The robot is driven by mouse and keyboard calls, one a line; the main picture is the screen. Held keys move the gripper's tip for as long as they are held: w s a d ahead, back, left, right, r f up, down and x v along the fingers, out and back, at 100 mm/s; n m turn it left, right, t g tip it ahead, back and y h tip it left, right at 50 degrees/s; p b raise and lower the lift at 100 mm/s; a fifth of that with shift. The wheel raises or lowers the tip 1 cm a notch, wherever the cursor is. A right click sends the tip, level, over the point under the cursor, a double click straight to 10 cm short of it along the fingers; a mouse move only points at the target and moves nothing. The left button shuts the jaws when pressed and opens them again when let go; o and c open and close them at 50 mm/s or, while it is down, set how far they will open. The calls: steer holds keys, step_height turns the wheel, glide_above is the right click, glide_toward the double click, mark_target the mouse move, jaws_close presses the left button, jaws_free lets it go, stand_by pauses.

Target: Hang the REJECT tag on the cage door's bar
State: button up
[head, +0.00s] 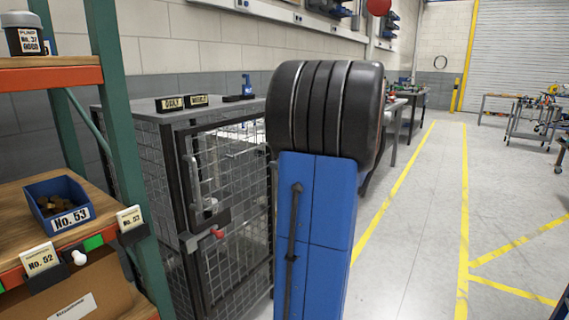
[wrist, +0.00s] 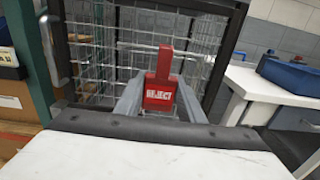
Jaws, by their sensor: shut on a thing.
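The red REJECT tag (wrist: 160,94) is in the wrist view, upright, its white lettering facing me and a narrow red part rising above. My gripper (wrist: 158,100) is shut on it, with a grey finger on each side. The mesh cage door (wrist: 100,65) is behind the tag, which appears apart from it. A grey upright bar (wrist: 47,50) is on the door's left side, left of the tag; it also shows in the head view (head: 194,175).
The head view shows a red-ended latch (head: 217,234) on the cage front and small signs (head: 183,102) on top. A shelf rack with a blue bin (head: 57,201) stands at left. The wrist view shows a white bench with a blue tray (wrist: 290,75) at right.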

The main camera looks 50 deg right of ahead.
mark_target(246, 158)
steer(key=shift+w+a, duration=0.15)
steer(key=shift+w, duration=2)
steer(key=shift+w+a, duration=0.2)
steer(key=shift+w, duration=1.95)
steer(key=shift+w+a, duration=0.15)
steer(key=shift+w, duration=2)
steer(key=shift+f, duration=0.5)
steer(key=o, duration=1)
steer(key=shift+s, duration=0.2)
steer(key=s, duration=0.5)
steer(key=s+d, duration=0.1)
steer(key=s, duration=1.1)
steer(key=shift+d, duration=0.2)
